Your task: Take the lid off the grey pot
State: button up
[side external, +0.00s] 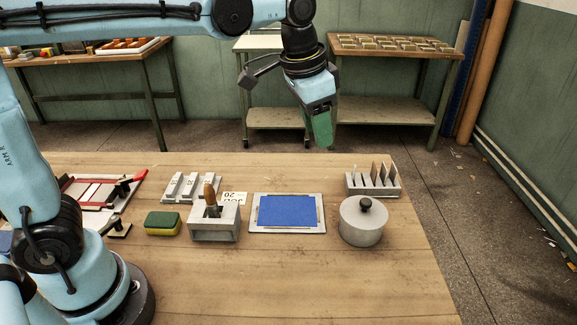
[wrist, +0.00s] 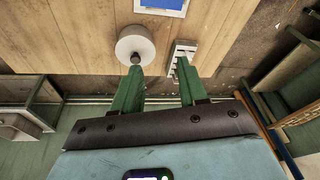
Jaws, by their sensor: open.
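The grey pot (side external: 361,226) stands upright on the right part of the wooden table. Its lid (side external: 362,210) sits on top, with a dark round knob (side external: 366,203) in the middle. In the wrist view the lid (wrist: 135,42) shows from above, with its knob (wrist: 136,58) beside the tip of the left finger. My gripper (side external: 322,146) is high above the table, up and to the left of the pot in the side view. In the wrist view its green fingers (wrist: 160,72) are spread apart with nothing between them. The inside of the pot is hidden.
A grey slotted rack (side external: 373,188) stands just behind the pot. A blue sheet on a tray (side external: 322,227) lies left of it. Further left are a grey block holder (side external: 214,228) with a wooden-handled tool and a sponge (side external: 162,223). The table's front right is bare.

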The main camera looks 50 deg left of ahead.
aim_at(366, 200)
jog(key=w+d+f+m+g, duration=0.35)
jog(key=w+d, duration=0.25)
jog(key=d, duration=0.3)
jog(key=shift+t+y, duration=0.25)
jog(key=shift+y, duration=0.05)
jog(key=f, duration=1.1)
jog(key=shift+s+f, duration=0.1)
jog(key=shift+s, duration=0.1)
grip_shut()
